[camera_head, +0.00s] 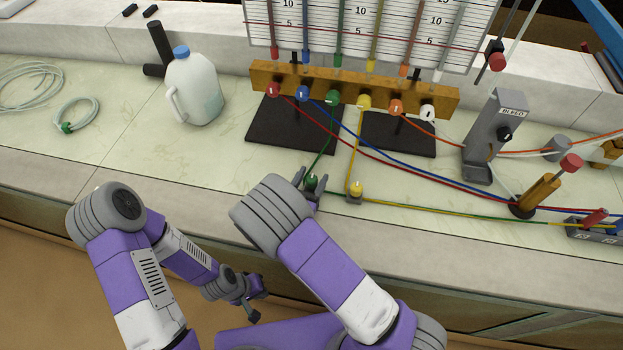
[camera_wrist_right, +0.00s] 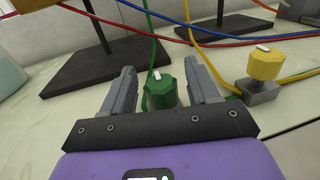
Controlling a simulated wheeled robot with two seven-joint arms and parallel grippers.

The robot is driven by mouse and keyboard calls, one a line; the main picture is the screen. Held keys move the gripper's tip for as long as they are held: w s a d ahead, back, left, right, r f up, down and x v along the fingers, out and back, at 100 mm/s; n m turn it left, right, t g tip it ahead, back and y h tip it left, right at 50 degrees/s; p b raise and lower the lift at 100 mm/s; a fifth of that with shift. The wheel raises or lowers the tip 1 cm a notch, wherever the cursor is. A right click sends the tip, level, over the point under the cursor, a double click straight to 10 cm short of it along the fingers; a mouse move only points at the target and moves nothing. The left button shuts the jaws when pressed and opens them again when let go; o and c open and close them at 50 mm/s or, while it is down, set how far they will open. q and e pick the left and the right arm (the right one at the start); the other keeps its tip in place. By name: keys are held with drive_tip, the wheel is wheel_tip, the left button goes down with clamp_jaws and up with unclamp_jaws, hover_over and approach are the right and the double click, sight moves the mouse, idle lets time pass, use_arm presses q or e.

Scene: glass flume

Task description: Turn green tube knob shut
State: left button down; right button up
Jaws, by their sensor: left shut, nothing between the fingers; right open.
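The green tube knob (camera_head: 312,181) is on the bench near its front edge, with the green tube running into it. In the right wrist view the green knob (camera_wrist_right: 161,94) has a short white mark on top. My right gripper (camera_head: 313,184) is open, with one finger on each side of the knob. In the wrist view its fingers (camera_wrist_right: 160,88) show gaps to the knob on both sides. My left gripper (camera_head: 250,306) is shut and empty, low in front of the bench and away from the knob.
A yellow knob (camera_head: 356,188) stands close to the right of the green one, also in the wrist view (camera_wrist_right: 265,66). Red, blue and yellow tubes cross behind. The orange manifold (camera_head: 440,97) stands behind, a white jug (camera_head: 197,92) at left. Bench left of the knob is clear.

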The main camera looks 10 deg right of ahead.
drive_tip(key=shift+w, duration=0.1)
drive_tip(key=shift+c, duration=0.2)
drive_tip(key=c, duration=0.9)
drive_tip(key=shift+n+y, duration=0.4)
drive_tip(key=n+t+y+p, duration=0.1)
drive_tip(key=n+t+y, duration=0.1)
drive_tip(key=y, duration=0.2)
drive_tip(key=shift+d+n, duration=0.1)
drive_tip(key=shift+n, duration=0.3)
drive_tip(key=n+y+p, duration=0.1)
drive_tip(key=y, duration=0.1)
drive_tip(key=shift+n+t+y, duration=0.3)
drive_tip(key=shift+n+t, duration=0.1)
drive_tip(key=n+y+p, duration=0.3)
drive_tip(key=y+p, duration=0.1)
drive_tip(key=p, duration=0.1)
drive_tip(key=n+g+y+p, duration=0.1)
drive_tip(key=n+y+p, duration=0.2)
drive_tip(key=y+p, duration=0.2)
drive_tip(key=shift+r+y+p, duration=0.1)
drive_tip(key=shift+y+p, duration=0.2)
drive_tip(key=shift+p, duration=0.1)
drive_tip(key=shift+n+g+y+p, duration=0.95)
drive_tip(key=shift+y+p, duration=0.25)
drive_tip(key=shift+y, duration=0.2)
